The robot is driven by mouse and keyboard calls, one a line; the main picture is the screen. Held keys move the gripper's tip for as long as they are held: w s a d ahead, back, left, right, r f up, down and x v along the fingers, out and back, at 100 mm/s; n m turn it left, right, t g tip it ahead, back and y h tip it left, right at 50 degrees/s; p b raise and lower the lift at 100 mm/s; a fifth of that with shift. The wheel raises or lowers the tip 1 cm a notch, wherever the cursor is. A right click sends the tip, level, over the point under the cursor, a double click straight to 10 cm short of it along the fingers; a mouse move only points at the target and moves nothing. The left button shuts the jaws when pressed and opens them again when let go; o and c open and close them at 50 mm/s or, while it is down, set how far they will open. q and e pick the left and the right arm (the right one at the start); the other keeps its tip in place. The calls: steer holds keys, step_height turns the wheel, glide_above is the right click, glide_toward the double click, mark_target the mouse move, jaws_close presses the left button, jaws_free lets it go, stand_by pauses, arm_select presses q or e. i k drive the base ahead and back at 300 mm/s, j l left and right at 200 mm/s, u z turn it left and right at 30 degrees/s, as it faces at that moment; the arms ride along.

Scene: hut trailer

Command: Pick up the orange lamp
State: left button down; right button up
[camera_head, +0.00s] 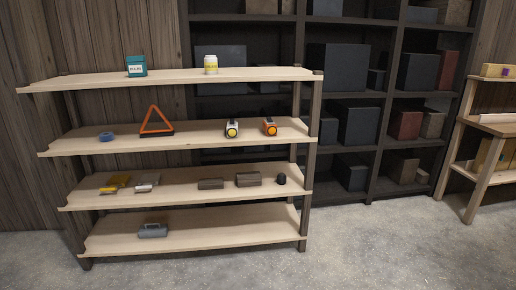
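The orange lamp (269,126) stands near the right end of the second shelf from the top (190,139) of a light wooden rack. It has an orange body and a round front facing me. A similar white lamp with a yellow front (232,128) stands to its left, with a gap between them. Neither of my grippers shows in the head view.
The second shelf also holds an orange warning triangle (156,121) and a blue roll (106,137). A teal box (136,66) and a white-yellow can (211,65) stand above. A rack post (312,130) is right of the lamp. The floor (370,250) in front is clear.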

mark_target(269, 128)
steer(key=i+j, duration=0.15)
steer(key=i, duration=0.5)
steer(key=i+j, duration=0.2)
steer(key=i, duration=0.45)
